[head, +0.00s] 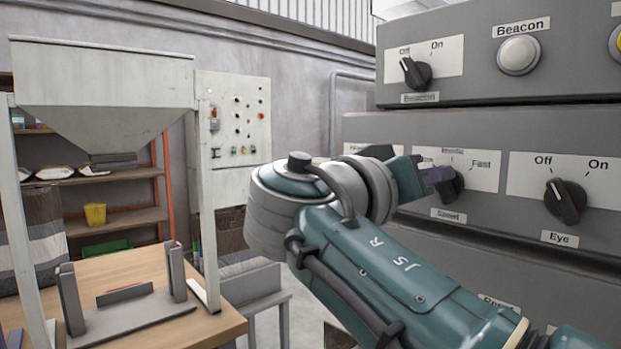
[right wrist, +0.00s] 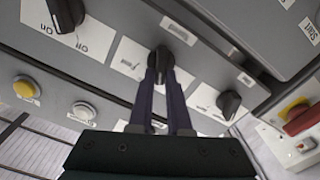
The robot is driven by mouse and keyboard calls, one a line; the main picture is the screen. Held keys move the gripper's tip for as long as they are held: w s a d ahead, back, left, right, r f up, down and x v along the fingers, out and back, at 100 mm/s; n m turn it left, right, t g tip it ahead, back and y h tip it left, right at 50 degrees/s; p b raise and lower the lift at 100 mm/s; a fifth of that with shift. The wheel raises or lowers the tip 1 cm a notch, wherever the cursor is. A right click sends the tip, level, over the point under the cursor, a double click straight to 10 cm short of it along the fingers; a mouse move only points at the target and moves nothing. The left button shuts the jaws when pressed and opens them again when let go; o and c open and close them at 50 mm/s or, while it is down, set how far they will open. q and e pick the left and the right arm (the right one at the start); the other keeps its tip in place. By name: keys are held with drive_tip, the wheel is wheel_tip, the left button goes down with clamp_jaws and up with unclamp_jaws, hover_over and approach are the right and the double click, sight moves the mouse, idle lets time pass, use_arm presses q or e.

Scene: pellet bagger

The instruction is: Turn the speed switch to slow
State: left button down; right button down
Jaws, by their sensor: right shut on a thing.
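The speed switch (head: 452,187) is a black rotary knob on a grey panel, above a "Speed" label. "Fast" is readable at its right and a partly legible label is above it; the left side of its plate is partly covered by my gripper. My right gripper (head: 438,176) reaches it from the left, its dark fingers closed on the knob. In the right wrist view, the fingers (right wrist: 164,80) lie on both sides of the knob (right wrist: 162,58). I cannot tell exactly where the knob points. My left gripper is not in view.
The Eye knob (head: 565,201) is close at the right. An Off/On knob (head: 415,73) and the white Beacon button (head: 519,54) are on the box above. Another black knob (right wrist: 229,104) shows beside the speed switch in the wrist view. A hopper (head: 105,90) stands at the left.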

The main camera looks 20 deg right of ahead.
drive_tip(key=shift+w+f+n, duration=0.1)
drive_tip(key=shift+n, duration=1.1)
drive_tip(key=shift+w+f+n, duration=0.1)
drive_tip(key=shift+n, duration=1.1)
drive_tip(key=c, duration=0.9)
unclamp_jaws()
drive_tip(key=shift+o, duration=0.2)
drive_tip(key=shift+r, duration=0.1)
